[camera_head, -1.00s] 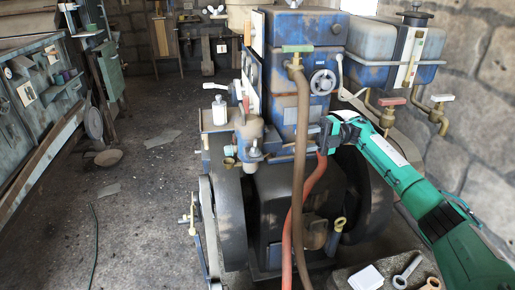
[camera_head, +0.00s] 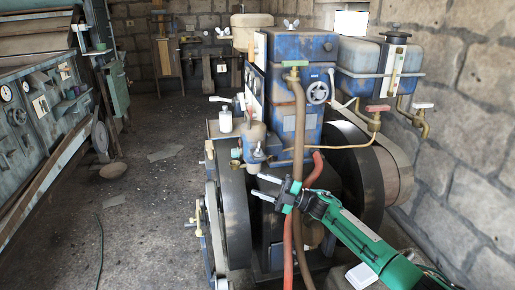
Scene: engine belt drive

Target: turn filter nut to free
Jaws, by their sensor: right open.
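A blue-grey rounded housing (camera_head: 256,134), which looks like the filter, hangs on the front of the blue engine (camera_head: 298,48). A small pale fitting (camera_head: 258,153) shows at its lower end; I take this for the filter nut, but it is too small to be sure. My right gripper (camera_head: 256,184) is open and empty, its two grey fingers pointing left. In the picture it lies just below the fitting, apart from it. My left gripper is not in view.
A brown hose (camera_head: 299,130) and a red hose (camera_head: 288,240) run down near my right gripper. The dark flywheel (camera_head: 232,205) stands left of it. A blue tank (camera_head: 375,68) with taps is at upper right.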

